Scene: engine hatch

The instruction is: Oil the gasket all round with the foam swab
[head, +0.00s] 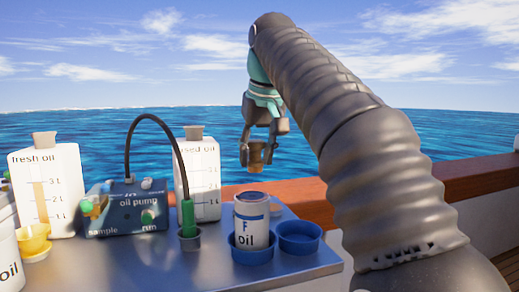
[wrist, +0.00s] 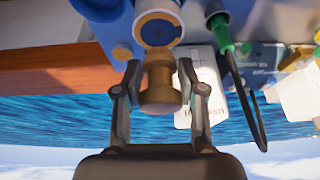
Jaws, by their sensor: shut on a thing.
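My gripper (head: 256,158) is shut on a short brown, spool-shaped piece, which appears to be the swab (wrist: 160,82). No separate foam end can be made out. In the head view it hangs above and apart from the white oil filter (head: 251,229), which is marked "F oil" and stands in a blue holder (head: 252,252). In the wrist view my gripper (wrist: 160,75) points at the filter's round top (wrist: 157,32). That top has a dark blue middle inside a paler ring.
An empty blue cup (head: 299,236) stands right of the filter. A green-handled tool (head: 188,217) with a black hose, an oil pump box (head: 125,212), and fresh (head: 62,190) and used oil bottles (head: 207,183) stand left. A wooden rail (head: 440,187) runs behind.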

